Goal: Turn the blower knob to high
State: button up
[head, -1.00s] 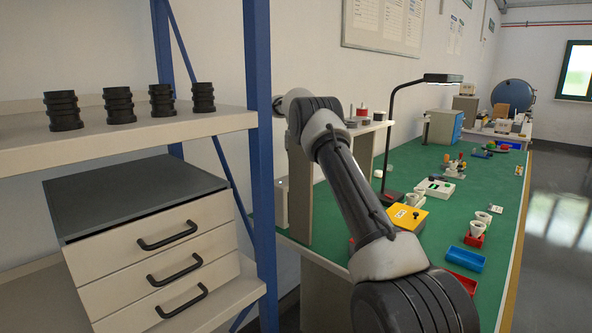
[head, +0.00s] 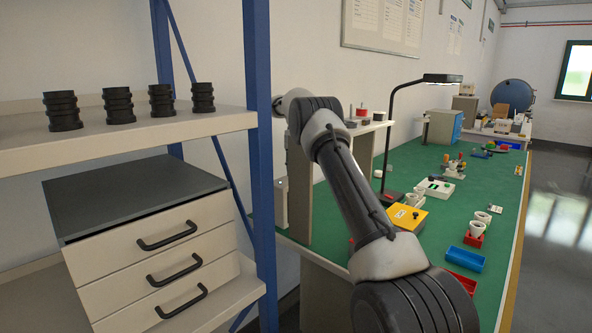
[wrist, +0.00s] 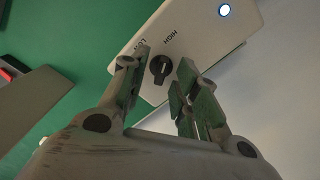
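The blower knob (wrist: 160,68) is small, round and black with a pale mark, set on a light panel (wrist: 205,42) in the wrist view. The words LOW and HIGH are printed beside it. I cannot tell for sure which word the mark points at. My gripper (wrist: 164,60) is open, with one finger on each side of the knob. There seems to be a gap between the knob and each finger. In the head view my gripper and the knob are not visible.
A round indicator (wrist: 224,10) glows white-blue on the panel. A dark object with a red part (wrist: 6,75) lies at the left on the green surface. In the head view, a blue-posted shelf (head: 262,150) stands left of the green bench (head: 400,160), which holds a lamp (head: 440,78) and several small items.

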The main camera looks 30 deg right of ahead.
jog(key=shift+r, duration=3.7)
